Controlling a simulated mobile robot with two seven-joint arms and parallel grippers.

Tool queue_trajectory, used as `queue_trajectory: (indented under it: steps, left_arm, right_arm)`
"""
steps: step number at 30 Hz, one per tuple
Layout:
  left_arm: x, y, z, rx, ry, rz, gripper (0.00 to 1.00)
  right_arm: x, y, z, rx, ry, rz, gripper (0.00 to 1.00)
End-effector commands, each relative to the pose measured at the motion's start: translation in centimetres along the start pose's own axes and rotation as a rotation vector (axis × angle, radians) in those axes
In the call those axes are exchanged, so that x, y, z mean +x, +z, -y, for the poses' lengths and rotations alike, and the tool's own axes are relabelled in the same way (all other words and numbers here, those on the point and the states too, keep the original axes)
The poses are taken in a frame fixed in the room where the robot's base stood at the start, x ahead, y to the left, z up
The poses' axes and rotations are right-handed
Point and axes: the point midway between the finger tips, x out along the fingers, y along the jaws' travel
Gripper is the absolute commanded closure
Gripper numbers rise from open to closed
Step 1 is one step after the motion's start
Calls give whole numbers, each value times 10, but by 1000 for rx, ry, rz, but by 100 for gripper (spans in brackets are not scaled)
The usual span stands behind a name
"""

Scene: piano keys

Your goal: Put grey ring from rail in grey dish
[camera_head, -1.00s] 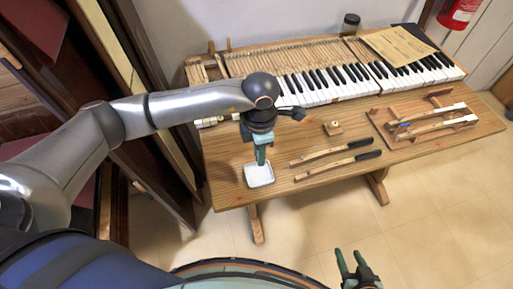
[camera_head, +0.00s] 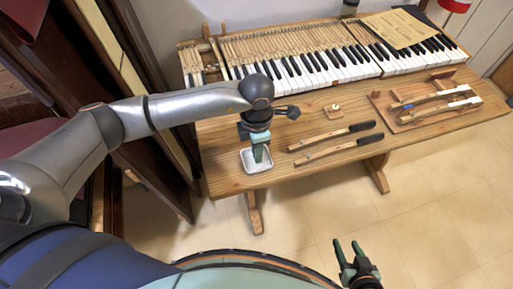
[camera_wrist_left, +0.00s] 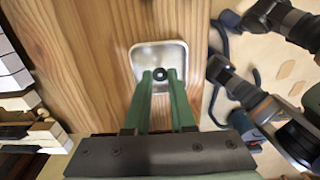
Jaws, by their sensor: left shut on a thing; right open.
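A pale grey-white square dish (camera_head: 247,164) stands near the front left edge of the wooden table. It also shows in the left wrist view (camera_wrist_left: 148,54). My left gripper (camera_head: 259,158) points down over the dish, with its tips inside the dish's outline. Its green fingers are shut on a small dark grey ring (camera_wrist_left: 160,74), seen between the fingertips in the left wrist view. I cannot tell whether the ring touches the dish floor. My right gripper (camera_head: 347,250) is open and empty, in front of the table and below its edge.
Two loose piano keys (camera_head: 335,143) lie right of the dish. A small wooden block (camera_head: 333,111) is behind them. A wooden board with keys (camera_head: 430,103) is at the right. The keyboard (camera_head: 330,62) fills the back. The table's front edge is close to the dish.

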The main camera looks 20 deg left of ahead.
Motion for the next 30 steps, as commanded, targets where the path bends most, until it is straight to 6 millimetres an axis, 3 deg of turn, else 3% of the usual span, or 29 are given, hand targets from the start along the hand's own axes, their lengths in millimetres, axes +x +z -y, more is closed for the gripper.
queue_trajectory:
  steps: [2, 3, 12, 22, 30]
  left_arm:
    - [0, 0, 0, 0, 0, 0, 89]
    - [0, 0, 0, 0, 0, 0, 75]
    - [0, 0, 0, 0, 0, 0, 43]
    - [-4, 0, 0, 0, 0, 0, 43]
    - [-24, 0, 0, -1, 2, 1, 43]
  right_arm:
    - [0, 0, 0, 0, 0, 0, 50]
    - [0, 0, 0, 0, 0, 0, 50]
    - [0, 0, 0, 0, 0, 0, 50]
    - [-2, -2, 0, 0, 0, 0, 50]
    - [-11, -12, 1, 0, 0, 0, 50]
